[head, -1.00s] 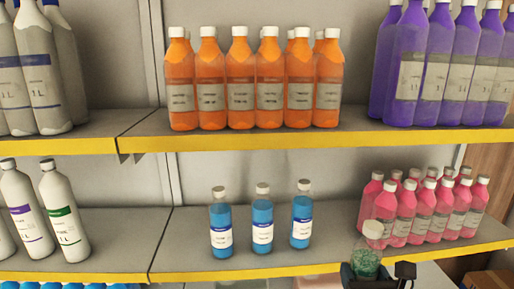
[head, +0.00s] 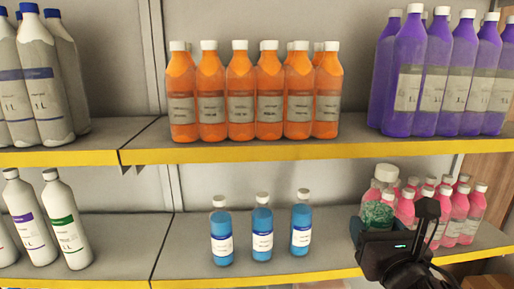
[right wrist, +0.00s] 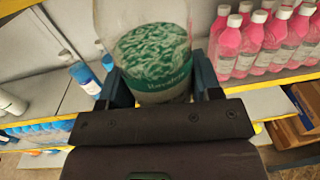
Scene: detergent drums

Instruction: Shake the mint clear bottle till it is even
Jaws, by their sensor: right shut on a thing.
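The mint clear bottle (head: 378,213) is in the lower right of the head view, in front of the pink bottles. It has a white cap, a clear upper part and green, uneven, swirled contents. My right gripper (head: 385,240) is shut on its lower part and holds it about upright. In the right wrist view the bottle (right wrist: 155,45) stands between the two fingers of the gripper (right wrist: 162,88), with a green label; its cap is out of that frame. My left gripper is not in view.
Pink bottles (head: 460,215) stand close behind the held bottle on the lower shelf (head: 330,255). Blue bottles (head: 262,230) stand left of it, with bare shelf around them. The upper shelf (head: 250,150) with orange bottles (head: 240,95) and purple bottles (head: 405,75) overhangs above.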

